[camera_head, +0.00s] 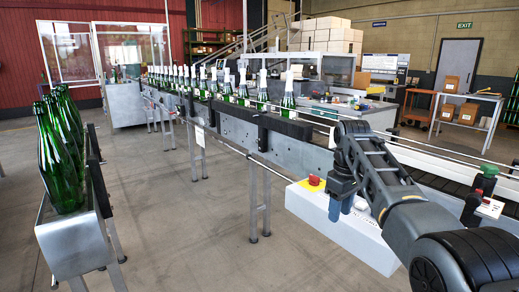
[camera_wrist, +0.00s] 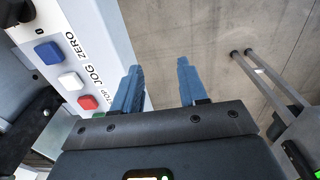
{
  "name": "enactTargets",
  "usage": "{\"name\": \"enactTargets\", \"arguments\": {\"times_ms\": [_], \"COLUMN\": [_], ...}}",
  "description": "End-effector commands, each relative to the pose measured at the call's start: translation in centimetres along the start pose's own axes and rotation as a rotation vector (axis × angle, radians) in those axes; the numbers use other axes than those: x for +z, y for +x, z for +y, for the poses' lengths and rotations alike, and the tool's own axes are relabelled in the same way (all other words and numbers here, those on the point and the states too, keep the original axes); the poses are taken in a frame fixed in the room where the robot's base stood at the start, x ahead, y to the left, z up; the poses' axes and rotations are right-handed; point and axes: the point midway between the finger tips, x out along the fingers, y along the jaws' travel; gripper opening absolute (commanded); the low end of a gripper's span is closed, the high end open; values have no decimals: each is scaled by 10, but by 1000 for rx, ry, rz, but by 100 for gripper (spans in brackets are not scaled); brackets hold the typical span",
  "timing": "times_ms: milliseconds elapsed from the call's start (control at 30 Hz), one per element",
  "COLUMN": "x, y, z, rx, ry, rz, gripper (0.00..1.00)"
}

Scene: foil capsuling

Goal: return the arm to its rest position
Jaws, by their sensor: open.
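My arm (camera_head: 385,185) reaches in from the lower right of the head view, bent, with its wrist in front of the conveyor. My gripper (camera_head: 340,212) points down beside the white control box. In the wrist view my gripper (camera_wrist: 158,66) shows two blue fingers spread apart. Only floor and the box edge show between them, so it is open and empty. It is close to the box, but I cannot tell whether it touches it.
The white control box (camera_head: 337,240) carries a red stop button (camera_head: 314,181); blue, white (camera_wrist: 72,81) and red buttons show in the wrist view. The conveyor (camera_head: 230,122) carries several capped bottles. Green bottles (camera_head: 60,150) stand in a metal trough at left. The floor between is clear.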

Motion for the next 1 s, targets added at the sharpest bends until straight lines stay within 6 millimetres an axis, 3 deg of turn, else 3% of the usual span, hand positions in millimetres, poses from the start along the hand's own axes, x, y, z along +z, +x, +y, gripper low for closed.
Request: {"name": "enactTargets", "arguments": {"times_ms": [267, 467, 700, 1000], "x": [8, 23, 65, 139], "y": [56, 115, 205, 279], "z": [-10, -25, -61, -119], "rx": [27, 59, 117, 186], "ry": [26, 58, 124, 214], "rz": [48, 109, 232, 396], "gripper": [43, 43, 43, 43]}}
